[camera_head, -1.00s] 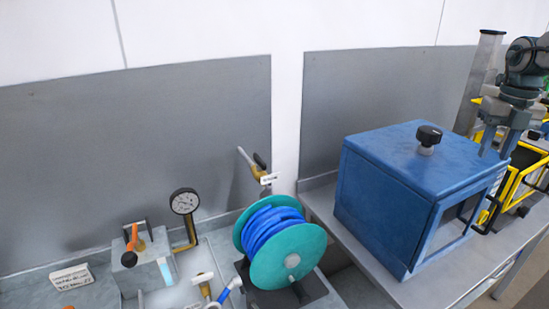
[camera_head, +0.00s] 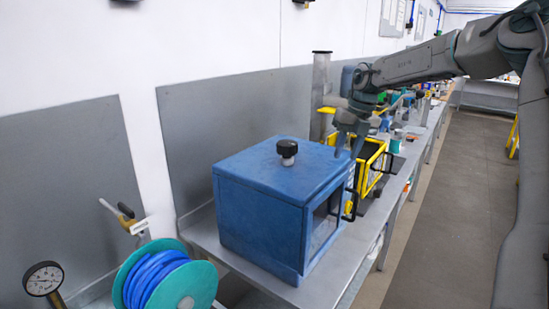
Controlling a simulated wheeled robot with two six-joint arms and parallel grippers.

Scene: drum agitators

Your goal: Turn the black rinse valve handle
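A brass tap (camera_head: 130,221) on the grey wall panel carries a small black handle (camera_head: 126,210) and a white label whose writing I cannot read here. It stands at the lower left, above the hose reel. My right gripper (camera_head: 348,152) points down beside the far right top edge of the blue box, well to the right of the tap and not touching it. Its two fingers look apart with nothing visible between them. My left gripper is not in view.
A teal reel with blue hose (camera_head: 160,281) sits below the tap. A blue box (camera_head: 262,215) with a black knob (camera_head: 287,148) stands between tap and gripper. A gauge (camera_head: 44,279) is at lower left. Yellow-framed equipment (camera_head: 371,165) is behind the gripper.

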